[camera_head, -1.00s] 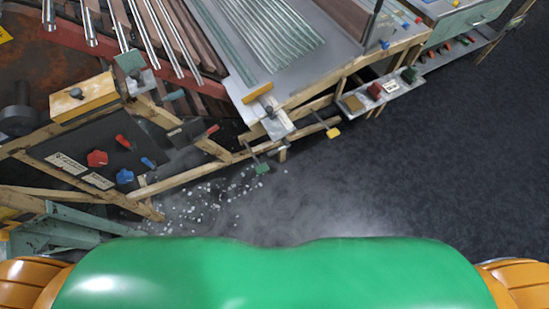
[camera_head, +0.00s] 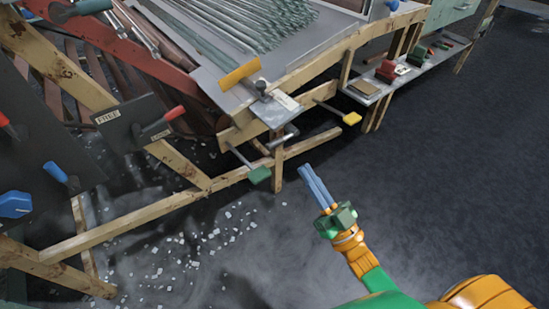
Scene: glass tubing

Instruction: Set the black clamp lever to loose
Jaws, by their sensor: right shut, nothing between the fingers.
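A short lever with a dark grip (camera_head: 288,132), which looks like the black clamp lever, sticks out below the front edge of the bench. It sits between a green-handled lever (camera_head: 259,175) and a yellow-handled lever (camera_head: 350,118). I cannot read its setting. My right gripper (camera_head: 308,172) is to the lower right of the dark lever, apart from it. Its two pale blue fingers are together and empty, pointing up and left toward the bench frame. My left gripper is out of view.
A dark plate (camera_head: 122,125) with white labels and a red-handled lever is at left. Glass tubes (camera_head: 240,22) lie on the bench top. Wooden rails (camera_head: 150,213) run along the front. A low shelf (camera_head: 402,75) holds small items. The dark floor at right is clear.

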